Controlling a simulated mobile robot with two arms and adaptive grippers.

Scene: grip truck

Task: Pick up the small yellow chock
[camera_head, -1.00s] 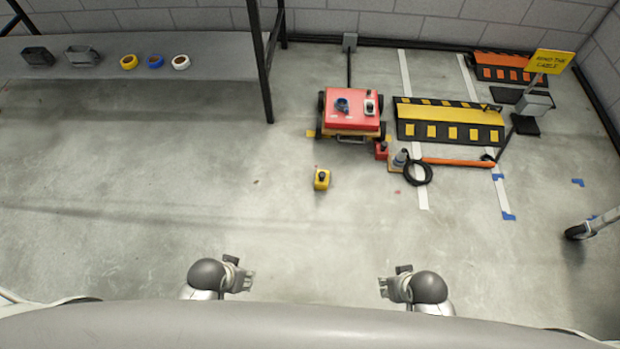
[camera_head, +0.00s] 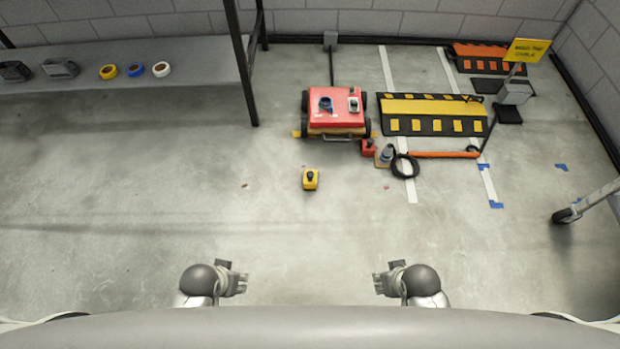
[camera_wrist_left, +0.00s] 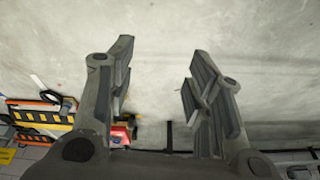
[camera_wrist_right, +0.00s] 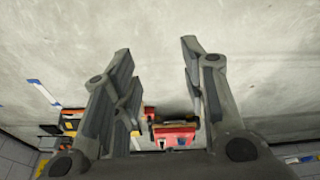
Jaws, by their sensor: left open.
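The small yellow chock (camera_head: 310,180) with a dark knob on top stands on the floor in the head view, in front of the red cart (camera_head: 336,108). My left gripper (camera_head: 242,284) is near the bottom of the head view, well short of the chock and to its left. In the left wrist view its fingers (camera_wrist_left: 160,75) are apart with nothing between them. My right gripper (camera_head: 380,284) is at the bottom, right of the chock. Its fingers (camera_wrist_right: 158,72) are also apart and empty in the right wrist view.
A grey shelf (camera_head: 205,75) with tape rolls stands at the left. The floor between my grippers and the chock is clear.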

